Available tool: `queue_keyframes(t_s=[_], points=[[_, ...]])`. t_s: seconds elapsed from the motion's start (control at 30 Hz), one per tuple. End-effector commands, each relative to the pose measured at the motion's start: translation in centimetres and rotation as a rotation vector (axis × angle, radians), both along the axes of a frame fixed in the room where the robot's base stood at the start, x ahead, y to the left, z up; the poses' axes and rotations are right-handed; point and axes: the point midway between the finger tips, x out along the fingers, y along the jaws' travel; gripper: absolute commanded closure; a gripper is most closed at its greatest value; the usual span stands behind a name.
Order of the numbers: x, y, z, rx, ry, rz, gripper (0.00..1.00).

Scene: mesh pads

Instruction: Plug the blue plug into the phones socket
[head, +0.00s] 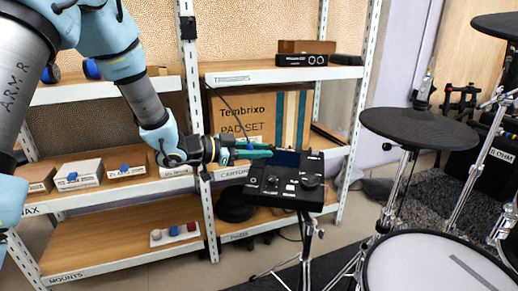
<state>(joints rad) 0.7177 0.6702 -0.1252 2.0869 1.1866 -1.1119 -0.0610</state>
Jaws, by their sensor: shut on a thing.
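My gripper (268,151), with green-teal fingers, is shut just above the left rear edge of the black drum module (284,187). The blue plug is too small and too covered by the fingers to make out clearly. A thin dark cable (233,108) runs down to the fingers. The module sits on a stand, with knobs, pale buttons and a dark blue screen on its top. The phones socket cannot be told apart at this size, and I cannot tell whether the plug touches the module.
Shelves (120,190) stand behind, with small boxes (80,174) and a large Tembrixo carton (262,118). A black device (302,60) is on the upper shelf. A drum pad (418,128) and a white mesh pad (425,262) stand on the right, close to the module.

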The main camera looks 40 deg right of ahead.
Motion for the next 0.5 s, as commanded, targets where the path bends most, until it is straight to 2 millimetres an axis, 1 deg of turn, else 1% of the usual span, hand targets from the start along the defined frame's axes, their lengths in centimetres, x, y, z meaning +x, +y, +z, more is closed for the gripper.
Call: queue_keyframes(t_s=[0.03, 0.2, 0.5], points=[[0.1, -0.1, -0.6, 0.0, 0.0, 0.0, 1.0], [0.3, -0.5, -2.1, 0.0, 0.001, 0.0, 1.0], [0.8, -1.1, -4.5, 0.0, 0.001, 0.0, 1.0]])
